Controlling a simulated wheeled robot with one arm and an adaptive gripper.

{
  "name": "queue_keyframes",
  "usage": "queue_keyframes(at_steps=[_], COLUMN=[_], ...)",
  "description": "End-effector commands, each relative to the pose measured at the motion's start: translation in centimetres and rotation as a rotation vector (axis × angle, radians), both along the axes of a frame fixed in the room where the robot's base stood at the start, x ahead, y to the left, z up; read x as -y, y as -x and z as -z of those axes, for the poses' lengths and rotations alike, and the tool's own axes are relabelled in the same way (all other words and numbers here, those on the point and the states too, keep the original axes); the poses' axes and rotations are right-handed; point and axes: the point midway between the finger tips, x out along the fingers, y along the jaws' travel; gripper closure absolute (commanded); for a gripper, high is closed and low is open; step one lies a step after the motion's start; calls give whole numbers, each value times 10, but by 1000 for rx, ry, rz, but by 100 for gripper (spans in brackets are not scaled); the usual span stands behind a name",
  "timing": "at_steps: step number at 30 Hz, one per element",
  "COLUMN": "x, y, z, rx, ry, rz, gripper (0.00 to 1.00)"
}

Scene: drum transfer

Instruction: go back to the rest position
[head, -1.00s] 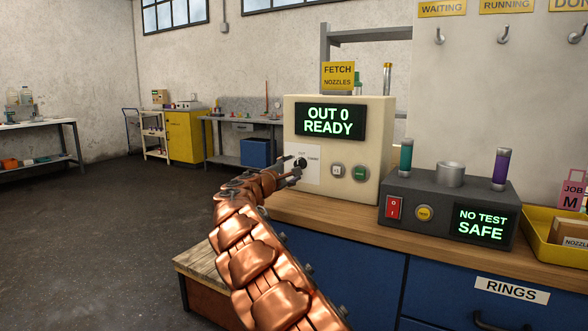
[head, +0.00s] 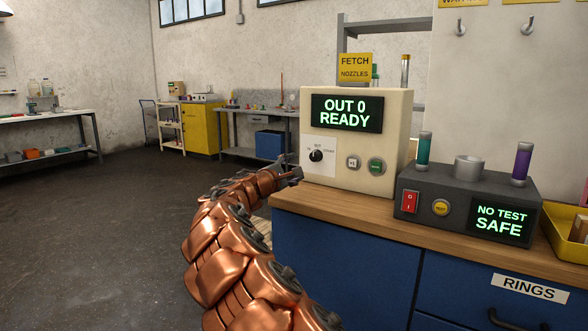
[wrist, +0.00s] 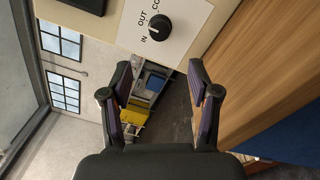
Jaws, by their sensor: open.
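My gripper (head: 289,172) is at the end of my copper arm, beside the left edge of the cream machine (head: 401,118). In the wrist view my gripper (wrist: 161,82) is open, with nothing between its fingers. The machine's black knob (head: 316,156) is uncovered in the head view. The knob (wrist: 159,27) also shows in the wrist view, ahead of the fingers and apart from them. The machine's screen (head: 347,113) reads "OUT 0 READY".
A grey tester (head: 455,196) reading "NO TEST SAFE" stands on the wooden bench top (head: 350,205), with a yellow tray (head: 562,240) at its right. Blue drawers (head: 345,265) are below. The floor (head: 90,230) at left is clear. A yellow cabinet (head: 201,128) stands far back.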

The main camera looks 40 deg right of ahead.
Motion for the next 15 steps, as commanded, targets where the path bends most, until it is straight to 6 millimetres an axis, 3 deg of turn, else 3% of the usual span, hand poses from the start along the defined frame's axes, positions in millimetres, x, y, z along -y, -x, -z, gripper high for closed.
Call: queue_keyframes(at_steps=[11, 15], x=[0, -1], y=[0, 13], z=[0, -3], rx=[0, 24], ry=[0, -24], rz=[0, 26], gripper=[39, 39])
